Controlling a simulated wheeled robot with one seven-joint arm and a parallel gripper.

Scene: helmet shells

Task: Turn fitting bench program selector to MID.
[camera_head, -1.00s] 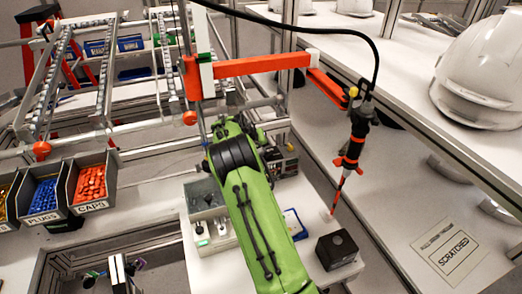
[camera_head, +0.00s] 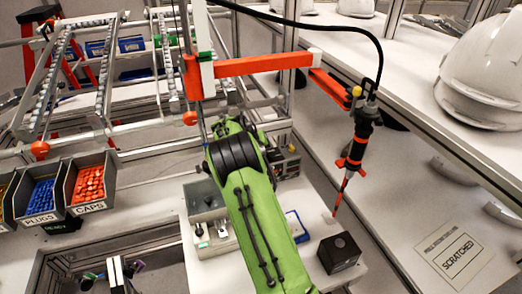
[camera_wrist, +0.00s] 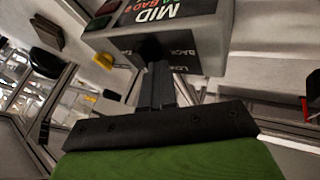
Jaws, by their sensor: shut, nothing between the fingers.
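The program selector unit is a grey box (camera_wrist: 205,42) at the top of the wrist view, seen tilted. Its face bears large white MID lettering and small coloured markings. A dark knob (camera_wrist: 150,46) sits on its lower face, near labels that look like LOAD and BACK. My gripper (camera_wrist: 157,68) is shut and empty, with its fingertips at or just in front of the knob. I cannot tell whether they touch it, and the knob's pointer is hidden. In the head view the box (camera_head: 288,166) shows partly behind my green arm, which hides my gripper.
A red-and-black driver (camera_head: 357,150) hangs from an orange arm (camera_head: 262,66) at the right. Bins of plugs (camera_head: 38,205) and caps (camera_head: 88,188) are at the left.

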